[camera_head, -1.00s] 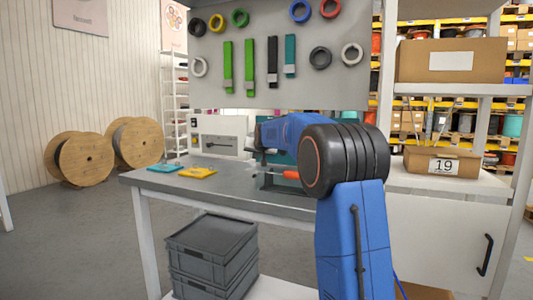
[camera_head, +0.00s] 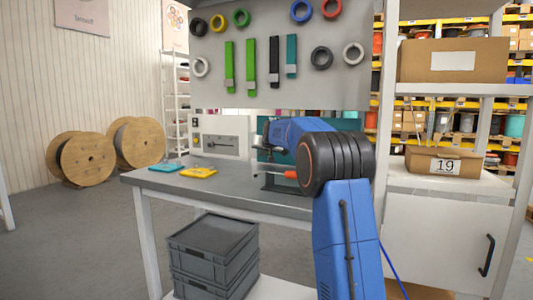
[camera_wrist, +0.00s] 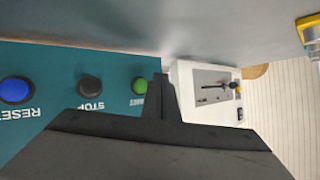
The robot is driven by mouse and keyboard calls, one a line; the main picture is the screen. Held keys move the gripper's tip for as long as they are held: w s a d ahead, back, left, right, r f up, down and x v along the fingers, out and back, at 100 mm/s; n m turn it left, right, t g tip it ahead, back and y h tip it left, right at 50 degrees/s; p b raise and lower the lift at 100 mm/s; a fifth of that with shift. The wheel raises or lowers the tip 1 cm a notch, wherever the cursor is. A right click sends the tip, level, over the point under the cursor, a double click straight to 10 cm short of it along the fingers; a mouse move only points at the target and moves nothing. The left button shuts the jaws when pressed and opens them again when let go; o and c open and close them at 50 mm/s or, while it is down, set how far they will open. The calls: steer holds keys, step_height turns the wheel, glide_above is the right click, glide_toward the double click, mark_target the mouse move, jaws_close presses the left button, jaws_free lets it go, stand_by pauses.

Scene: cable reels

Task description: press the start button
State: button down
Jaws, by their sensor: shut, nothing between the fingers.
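In the wrist view a teal panel (camera_wrist: 60,62) carries a blue button (camera_wrist: 16,90) labelled RESET, a black button (camera_wrist: 90,86) labelled STOP and a green button (camera_wrist: 139,85). The lettering appears upside down, and the green button's label is mostly hidden. My gripper (camera_wrist: 161,82) is shut and empty, its tip just right of the green button in this view. I cannot tell whether they touch. In the head view my gripper (camera_head: 265,148) is at the teal panel (camera_head: 265,128); my arm hides the buttons there.
A white box (camera_head: 222,136) with a slotted front stands left of the panel. A yellow item (camera_head: 198,172) and a teal item (camera_head: 166,167) lie on the grey workbench (camera_head: 225,185). A red-orange handle (camera_head: 291,174) is close below my gripper. A numbered cardboard box (camera_head: 443,161) stands right.

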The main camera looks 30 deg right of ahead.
steer(key=shift+w+d, duration=0.8)
steer(key=shift+d, duration=0.25)
steer(key=shift+d, duration=0.1)
stand_by(1.3)
steer(key=shift+w+d, duration=0.2)
steer(key=shift+w+d, duration=0.3)
steer(key=shift+d, duration=0.05)
stand_by(1.0)
stand_by(0.3)
steer(key=shift+s+a, duration=0.55)
steer(key=shift+a, duration=0.1)
steer(key=shift+a, duration=0.1)
steer(key=shift+s+a+r, duration=0.1)
steer(key=shift+s+a, duration=0.7)
steer(key=shift+a, duration=0.15)
steer(key=shift+s+a, duration=0.75)
steer(key=shift+a, duration=0.2)
